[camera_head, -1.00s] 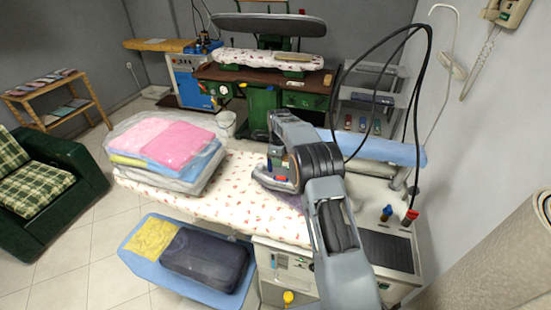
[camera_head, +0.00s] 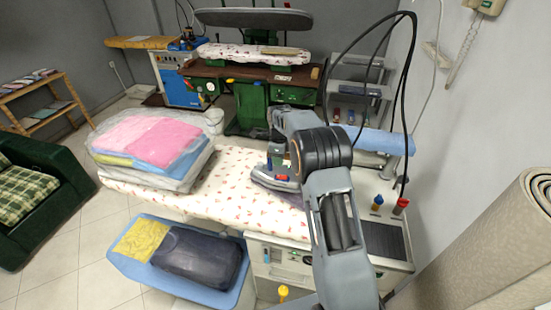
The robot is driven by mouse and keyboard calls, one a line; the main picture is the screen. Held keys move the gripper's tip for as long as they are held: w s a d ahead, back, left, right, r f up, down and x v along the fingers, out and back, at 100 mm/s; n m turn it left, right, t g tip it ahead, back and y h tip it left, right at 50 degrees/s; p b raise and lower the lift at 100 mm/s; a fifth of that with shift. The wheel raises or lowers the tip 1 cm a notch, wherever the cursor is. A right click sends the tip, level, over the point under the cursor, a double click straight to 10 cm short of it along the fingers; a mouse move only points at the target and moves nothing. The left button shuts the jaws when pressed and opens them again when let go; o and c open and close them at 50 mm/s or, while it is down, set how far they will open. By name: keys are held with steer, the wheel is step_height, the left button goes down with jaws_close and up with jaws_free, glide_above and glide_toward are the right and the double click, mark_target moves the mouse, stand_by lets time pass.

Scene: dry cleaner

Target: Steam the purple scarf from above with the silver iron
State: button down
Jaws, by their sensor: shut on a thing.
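The silver iron (camera_head: 283,183) is over the purple scarf (camera_head: 296,199) on the right part of the flower-print ironing board (camera_head: 230,205). My gripper (camera_head: 279,156) is shut on the iron, seen from behind and partly hidden by my arm. Only a strip of the scarf shows below and to the right of the iron. I cannot tell whether a small gap lies between the iron's sole and the scarf.
A bagged stack of folded cloths (camera_head: 152,148) covers the board's left end. A blue tray (camera_head: 130,266) with yellow and dark cloths is below. Two bottles (camera_head: 400,206) stand right of my arm. A black hose (camera_head: 405,90) loops above. A rolled carpet (camera_head: 500,240) is at right.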

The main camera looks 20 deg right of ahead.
steer(key=shift+s+d+b, duration=2.65)
steer(key=shift+s+d, duration=1.4)
steer(key=shift+s, duration=1)
steer(key=shift+w+a+r+p, duration=0.1)
steer(key=shift+w+a+p, duration=0.95)
steer(key=shift+w+a, duration=0.65)
steer(key=shift+w+a+r+p, duration=0.15)
steer(key=shift+w+a+p, duration=1.1)
steer(key=shift+w, duration=0.85)
steer(key=shift+w+a+r+p, duration=0.1)
steer(key=shift+w+a+p, duration=0.8)
steer(key=shift+w+a, duration=0.85)
steer(key=shift+w+a+p, duration=0.15)
steer(key=shift+w+a, duration=0.4)
steer(key=shift+w, duration=0.25)
steer(key=shift+w+a+p, duration=0.2)
steer(key=shift+w+a, duration=0.3)
steer(key=shift+w, duration=0.3)
steer(key=shift+w+a+p, duration=0.15)
steer(key=shift+w+a, duration=0.4)
steer(key=shift+w, duration=0.25)
steer(key=shift+w+a+r, duration=0.1)
steer(key=shift+r, duration=2.45)
